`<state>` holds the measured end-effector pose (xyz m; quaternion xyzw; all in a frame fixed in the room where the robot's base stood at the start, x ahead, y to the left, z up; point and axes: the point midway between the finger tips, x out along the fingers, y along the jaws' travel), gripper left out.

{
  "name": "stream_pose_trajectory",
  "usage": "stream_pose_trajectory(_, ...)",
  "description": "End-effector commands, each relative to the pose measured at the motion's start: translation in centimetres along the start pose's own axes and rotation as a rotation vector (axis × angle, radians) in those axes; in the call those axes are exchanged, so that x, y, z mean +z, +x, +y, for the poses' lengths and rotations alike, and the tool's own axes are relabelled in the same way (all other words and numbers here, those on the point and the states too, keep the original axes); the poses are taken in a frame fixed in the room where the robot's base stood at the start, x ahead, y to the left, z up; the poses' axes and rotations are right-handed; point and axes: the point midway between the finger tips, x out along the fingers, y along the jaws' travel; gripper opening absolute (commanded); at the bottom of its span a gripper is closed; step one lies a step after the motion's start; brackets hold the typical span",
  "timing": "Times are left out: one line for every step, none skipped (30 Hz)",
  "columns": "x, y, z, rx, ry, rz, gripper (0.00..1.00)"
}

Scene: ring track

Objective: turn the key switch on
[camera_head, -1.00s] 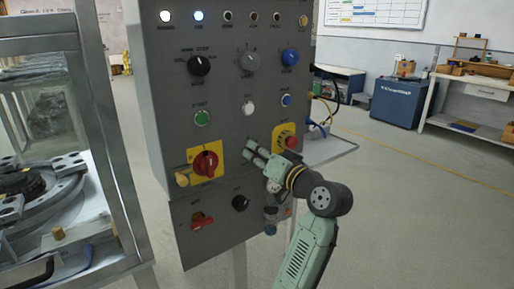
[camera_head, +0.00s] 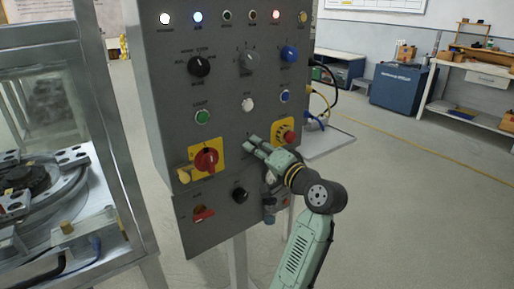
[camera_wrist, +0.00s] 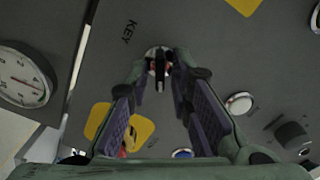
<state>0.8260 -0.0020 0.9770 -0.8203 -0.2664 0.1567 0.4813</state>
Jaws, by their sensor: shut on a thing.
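The key switch (camera_wrist: 160,62) is a small round metal switch with a dark upright key, under the label KEY on the grey panel (camera_head: 222,110). In the wrist view it sits between the tips of my gripper (camera_wrist: 162,78), which is shut on the key. In the head view my gripper (camera_head: 251,143) reaches the panel from the right, below the white button and right of the red rotary switch. There its fingers hide the key switch.
Near my gripper are a red rotary switch (camera_head: 207,160) on a yellow plate, a red mushroom button (camera_head: 290,137), a white button (camera_head: 247,104) and a black knob (camera_head: 240,195). A glass-walled machine (camera_head: 60,150) stands left.

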Motion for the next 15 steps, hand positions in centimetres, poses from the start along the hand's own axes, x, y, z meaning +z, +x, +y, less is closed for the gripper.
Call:
stream_pose_trajectory(-0.04,-0.06,0.06,0.001,0.003,0.001,0.0)
stream_pose_trajectory(-0.04,-0.06,0.07,0.001,0.003,0.001,0.0)
stream_pose_trajectory(-0.04,-0.06,0.07,0.001,0.003,0.001,0.0)
stream_pose_trajectory(-0.04,-0.06,0.07,0.001,0.003,0.001,0.0)
stream_pose_trajectory(-0.04,-0.06,0.07,0.001,0.003,0.001,0.0)
stream_pose_trajectory(-0.04,-0.06,0.07,0.001,0.003,0.001,0.0)
stream_pose_trajectory(-0.04,-0.06,0.07,0.001,0.003,0.001,0.0)
stream_pose_trajectory(-0.05,-0.06,0.08,0.001,0.003,0.001,0.0)
stream_pose_trajectory(-0.05,-0.06,0.07,0.001,0.002,0.001,0.0)
stream_pose_trajectory(-0.05,-0.06,0.08,0.001,0.002,0.001,0.2)
stream_pose_trajectory(-0.05,-0.06,0.08,0.001,0.002,0.001,0.22)
stream_pose_trajectory(-0.05,-0.06,0.07,0.001,0.002,0.001,0.25)
stream_pose_trajectory(-0.05,-0.06,0.07,0.001,0.002,0.001,0.27)
stream_pose_trajectory(-0.05,-0.05,0.06,0.001,0.002,0.001,0.28)
stream_pose_trajectory(-0.04,-0.05,0.06,0.001,0.002,0.001,0.28)
